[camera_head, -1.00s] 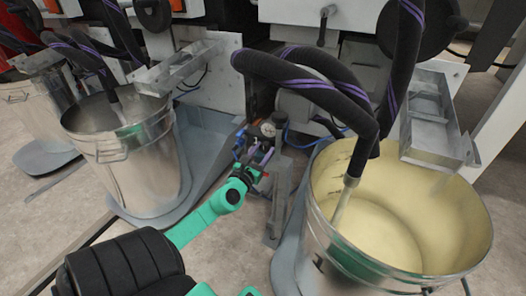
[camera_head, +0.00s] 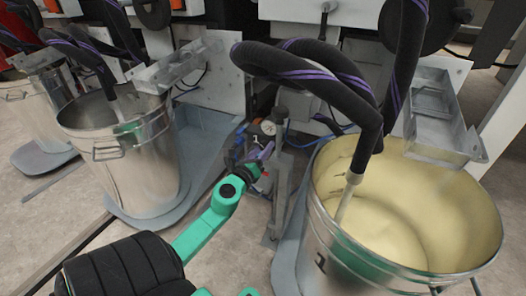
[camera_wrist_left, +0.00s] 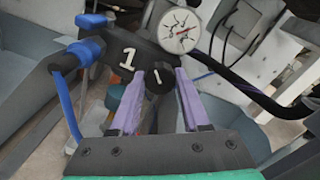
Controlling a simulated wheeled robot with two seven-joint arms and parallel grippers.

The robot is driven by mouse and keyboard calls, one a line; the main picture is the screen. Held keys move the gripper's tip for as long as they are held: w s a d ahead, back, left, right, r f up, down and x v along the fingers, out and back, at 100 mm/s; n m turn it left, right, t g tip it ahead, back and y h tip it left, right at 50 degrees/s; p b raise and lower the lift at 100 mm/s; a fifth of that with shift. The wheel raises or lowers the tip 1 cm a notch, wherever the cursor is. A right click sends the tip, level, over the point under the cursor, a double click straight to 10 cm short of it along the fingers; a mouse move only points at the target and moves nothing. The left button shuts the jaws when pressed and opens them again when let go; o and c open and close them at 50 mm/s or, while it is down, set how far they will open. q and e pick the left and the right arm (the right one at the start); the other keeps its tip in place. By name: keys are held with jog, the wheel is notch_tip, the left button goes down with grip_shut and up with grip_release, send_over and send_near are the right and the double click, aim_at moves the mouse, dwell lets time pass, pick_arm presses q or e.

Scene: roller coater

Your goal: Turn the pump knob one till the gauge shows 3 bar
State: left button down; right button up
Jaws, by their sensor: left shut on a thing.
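The pump knob one (camera_wrist_left: 158,79) is a small black knob with a white pointer mark, on a black block with a white "1" (camera_wrist_left: 128,60). The purple fingers of my left gripper (camera_wrist_left: 160,84) stand on either side of the knob, shut on it. The round white pressure gauge (camera_wrist_left: 180,30) is just above right of the knob; a reddish needle shows, but its numbers are too small to read. In the head view the gauge (camera_head: 268,127) sits just beyond my left gripper (camera_head: 262,154), which hides the knob. My right gripper is not in view.
A blue fitting with a blue hose (camera_wrist_left: 78,58) lies left of the knob. An open metal bucket (camera_head: 318,225) with pale yellow liquid and thick black hoses (camera_head: 300,72) stand close on the right. Another metal bucket (camera_head: 150,165) stands on the left.

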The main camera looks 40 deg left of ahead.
pick_arm(q)
jog(key=shift+f+n+p, duration=0.1)
jog(key=shift+n+p, duration=0.7)
jog(key=shift+n, duration=3.8)
jog(key=shift+c, duration=1.9)
grip_release()
jog(key=shift+s, duration=0.15)
